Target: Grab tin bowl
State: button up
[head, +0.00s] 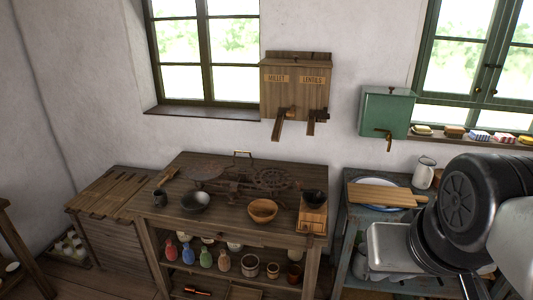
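A dark grey metal-looking bowl (196,202), which looks like the tin bowl, stands upright on the wooden table (168,228), left of its middle. It looks empty, and nothing touches it from above. My arm fills the right side of the head view, over the blue table and well to the right of the bowl. My gripper's fingers cannot be made out clearly, so whether they are open or shut does not show.
On the table are a dark mug (160,198), a balance scale (240,185), a wooden bowl (263,210) and a coffee grinder (313,213). Coloured bottles (205,257) stand on its shelf. A cutting board (382,195) lies on a plate on the blue table (352,232).

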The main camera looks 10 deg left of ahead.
aim_at(194, 202)
jog(key=i+j, duration=0.2)
jog(key=j, duration=0.15)
jog(key=i+j, duration=0.2)
jog(key=j, duration=0.2)
jog(key=i+j, duration=0.2)
jog(key=j, duration=0.15)
jog(key=i+j, duration=0.2)
jog(key=j, duration=0.2)
jog(key=i+j, duration=0.2)
jog(key=j, duration=0.15)
jog(key=i+j, duration=0.2)
jog(key=j, duration=0.2)
jog(key=z, duration=0.05)
